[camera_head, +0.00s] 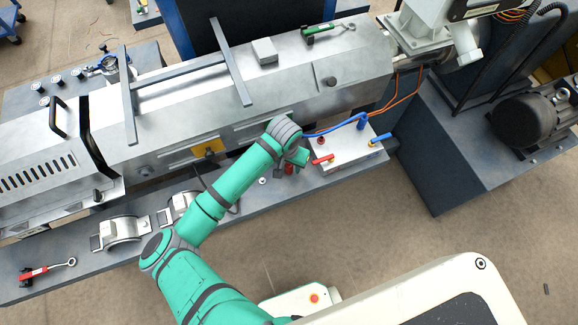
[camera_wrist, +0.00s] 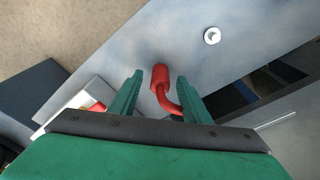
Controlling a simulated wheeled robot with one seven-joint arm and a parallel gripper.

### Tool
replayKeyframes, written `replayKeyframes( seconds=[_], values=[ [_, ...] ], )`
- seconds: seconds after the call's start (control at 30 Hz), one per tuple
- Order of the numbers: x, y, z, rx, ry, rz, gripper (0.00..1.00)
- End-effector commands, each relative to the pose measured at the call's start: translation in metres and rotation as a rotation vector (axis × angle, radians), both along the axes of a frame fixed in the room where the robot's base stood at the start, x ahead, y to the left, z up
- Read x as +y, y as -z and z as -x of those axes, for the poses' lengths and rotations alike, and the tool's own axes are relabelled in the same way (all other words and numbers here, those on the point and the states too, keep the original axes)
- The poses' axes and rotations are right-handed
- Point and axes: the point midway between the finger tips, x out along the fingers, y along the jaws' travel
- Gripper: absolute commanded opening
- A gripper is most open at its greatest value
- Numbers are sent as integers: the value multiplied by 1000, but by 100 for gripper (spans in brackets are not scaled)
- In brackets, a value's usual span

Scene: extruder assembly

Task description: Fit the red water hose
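The red water hose (camera_wrist: 160,80) shows in the wrist view as a thick red end with a thinner bent part running down to the right. Its lower part is hidden behind my gripper's body. In the head view only a small red piece of it (camera_head: 289,170) shows beside the wrist. My gripper (camera_wrist: 160,88) is open, with one green finger on each side of the hose and gaps between. A white box (camera_head: 350,153) stands just right of the wrist in the head view. It carries a red fitting (camera_head: 322,159) and a blue hose (camera_head: 345,123).
The long grey machine barrel (camera_head: 270,95) lies behind my arm. Two curved metal clamps (camera_head: 122,229) and a red-handled tool (camera_head: 40,271) lie on the front ledge to the left. A round white disc (camera_wrist: 212,36) shows on the grey surface near the hose.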

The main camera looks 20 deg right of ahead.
Motion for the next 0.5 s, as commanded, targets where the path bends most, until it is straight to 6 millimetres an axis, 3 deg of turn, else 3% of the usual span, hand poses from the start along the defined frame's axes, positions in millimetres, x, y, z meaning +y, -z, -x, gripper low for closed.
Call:
replayKeyframes(
  seconds=[0.03, 0.17, 0.2, 0.5],
  values=[
    [0, 0, 0, 0, 0, 0, 34],
    [0, 0, 0, 0, 0, 0, 3],
    [0, 0, 0, 0, 0, 0, 0],
    [0, -1, 0, -1, 0, 1, 0]
  ],
)
